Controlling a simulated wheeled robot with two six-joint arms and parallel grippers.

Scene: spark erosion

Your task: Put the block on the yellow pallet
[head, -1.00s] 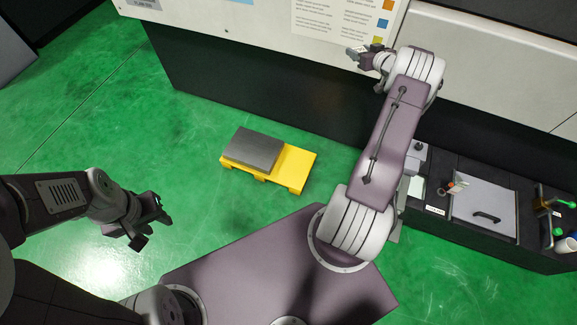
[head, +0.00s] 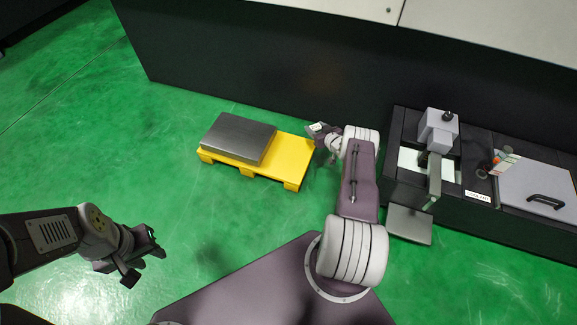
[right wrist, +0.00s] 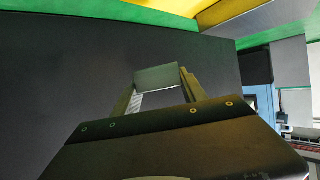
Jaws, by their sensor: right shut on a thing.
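The yellow pallet (head: 289,160) lies on the green floor, with a dark grey slab (head: 238,138) covering its left part. Its right part is bare. My right gripper (head: 320,131) is beside the pallet's back right corner in the head view. In the right wrist view its two fingers (right wrist: 165,95) are shut on a small grey block (right wrist: 158,77). Yellow of the pallet (right wrist: 168,5) shows at the top of that view. My left gripper (head: 146,262) is open and empty, over the floor at the left.
A dark machine base (head: 240,75) runs behind the pallet. At the right is a dark bench (head: 455,213) with a grey device (head: 438,130) and a handled panel (head: 535,187). Green floor is clear left of and in front of the pallet.

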